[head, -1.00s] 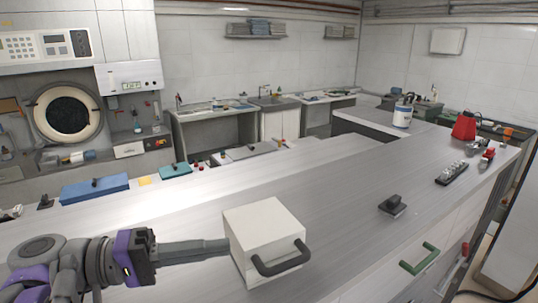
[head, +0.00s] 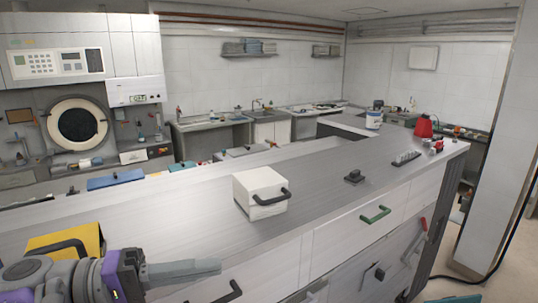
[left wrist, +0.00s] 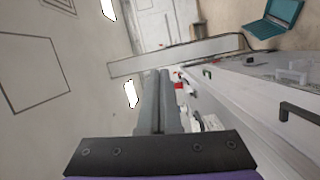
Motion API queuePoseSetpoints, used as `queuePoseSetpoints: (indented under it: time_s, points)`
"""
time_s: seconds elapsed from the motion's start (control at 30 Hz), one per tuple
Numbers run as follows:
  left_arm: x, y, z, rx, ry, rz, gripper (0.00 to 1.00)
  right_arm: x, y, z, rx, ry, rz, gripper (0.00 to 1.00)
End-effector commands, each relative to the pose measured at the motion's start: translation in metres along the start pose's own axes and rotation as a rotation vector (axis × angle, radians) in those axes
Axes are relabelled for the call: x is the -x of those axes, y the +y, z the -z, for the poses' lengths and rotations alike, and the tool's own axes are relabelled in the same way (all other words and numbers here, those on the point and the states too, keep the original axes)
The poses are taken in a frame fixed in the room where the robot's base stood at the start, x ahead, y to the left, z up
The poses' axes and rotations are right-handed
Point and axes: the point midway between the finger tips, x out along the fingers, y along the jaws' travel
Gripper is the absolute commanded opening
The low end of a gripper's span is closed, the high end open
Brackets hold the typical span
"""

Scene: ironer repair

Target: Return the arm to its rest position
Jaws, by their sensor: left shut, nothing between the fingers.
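My left arm comes in from the lower left of the head view. Its left gripper (head: 218,267) has its long grey fingers pressed together, shut and empty, in front of the long metal counter (head: 310,195). In the left wrist view the gripper (left wrist: 158,75) also shows with its fingers side by side and nothing between them. A white box with a dark handle (head: 258,188) stands on the counter, apart from the gripper. My right gripper is in neither view.
A yellow box (head: 60,243) sits at the counter's left end, close behind my left arm. A small dark handled block (head: 354,177), a red container (head: 424,127) and a white canister (head: 374,120) stand farther right. Drawers with a green handle (head: 376,215) line the front.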

Motion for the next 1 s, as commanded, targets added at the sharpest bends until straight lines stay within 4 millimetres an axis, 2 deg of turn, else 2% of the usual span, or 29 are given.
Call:
queuePoseSetpoints:
  time_s: [0.1,0.27,0.4,0.5,0.53,0.6,0.7,0.83,1.0]
  points:
    - [-0.015,-0.060,-0.016,0.043,-0.006,0.185,0.00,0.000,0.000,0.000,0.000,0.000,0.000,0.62]
    - [-0.019,-0.148,-0.040,0.055,0.000,0.472,0.00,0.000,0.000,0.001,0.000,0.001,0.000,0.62]
    - [-0.002,-0.238,-0.064,-0.011,0.018,0.789,0.00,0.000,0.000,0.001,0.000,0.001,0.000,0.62]
    - [0.022,-0.295,-0.075,-0.122,0.039,1.016,0.00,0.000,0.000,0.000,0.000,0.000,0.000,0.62]
    - [0.029,-0.308,-0.077,-0.163,0.045,1.076,0.00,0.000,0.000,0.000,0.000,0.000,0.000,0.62]
    - [0.046,-0.332,-0.078,-0.258,0.063,1.194,0.00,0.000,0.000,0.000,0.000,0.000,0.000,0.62]
    - [0.063,-0.351,-0.076,-0.383,0.082,1.312,0.00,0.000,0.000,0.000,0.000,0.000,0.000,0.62]
    - [0.075,-0.362,-0.073,-0.487,0.097,1.390,0.00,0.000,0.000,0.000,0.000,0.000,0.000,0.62]
    - [0.077,-0.363,-0.072,-0.510,0.100,1.407,0.00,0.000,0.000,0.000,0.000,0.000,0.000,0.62]
